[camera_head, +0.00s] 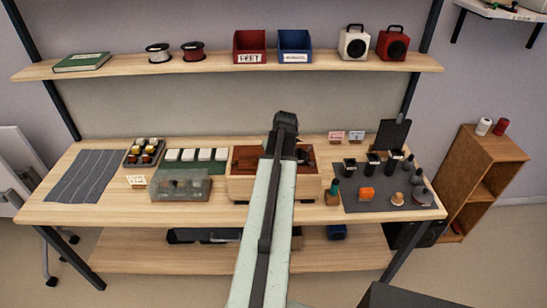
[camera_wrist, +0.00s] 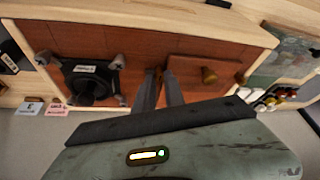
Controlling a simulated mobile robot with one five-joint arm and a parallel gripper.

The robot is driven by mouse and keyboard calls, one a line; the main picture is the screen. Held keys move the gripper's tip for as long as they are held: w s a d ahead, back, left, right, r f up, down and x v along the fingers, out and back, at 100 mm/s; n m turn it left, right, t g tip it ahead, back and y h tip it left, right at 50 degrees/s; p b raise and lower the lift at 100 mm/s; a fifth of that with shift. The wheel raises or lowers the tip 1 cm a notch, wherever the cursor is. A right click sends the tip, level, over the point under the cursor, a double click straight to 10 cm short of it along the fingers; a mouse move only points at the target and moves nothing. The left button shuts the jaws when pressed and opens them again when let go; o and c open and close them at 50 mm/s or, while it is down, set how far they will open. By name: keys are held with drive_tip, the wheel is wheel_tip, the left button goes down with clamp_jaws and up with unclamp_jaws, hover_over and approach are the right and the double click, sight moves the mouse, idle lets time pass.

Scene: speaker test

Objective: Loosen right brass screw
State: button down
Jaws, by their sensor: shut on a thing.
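The wooden speaker box (camera_head: 240,187) stands in the middle of the bench, and its red-brown face shows in the wrist view (camera_wrist: 130,42). A small raised panel (camera_wrist: 190,66) on that face has a brass screw (camera_wrist: 208,75) at one end, clear of my gripper. My gripper (camera_wrist: 159,74) is shut at the panel's other end, on the right brass screw. That screw is mostly hidden between the fingertips. A black round part (camera_wrist: 88,80) with pale corner screws sits on the same face. In the head view my arm covers part of the box.
A clear-lidded case (camera_head: 180,188) and a tray of small knobs (camera_head: 143,152) lie left of the box. A dark mat (camera_head: 385,203) with several small items lies right. A green bottle (camera_head: 333,192) stands close beside the box. The striped cloth area (camera_head: 86,176) is clear.

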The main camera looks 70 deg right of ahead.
idle(0.6)
drive_tip(key=c, duration=1.4)
unclamp_jaws()
drive_tip(key=p+v, duration=0.7)
drive_tip(key=shift+r, duration=0.4)
drive_tip(key=shift+s, duration=0.1)
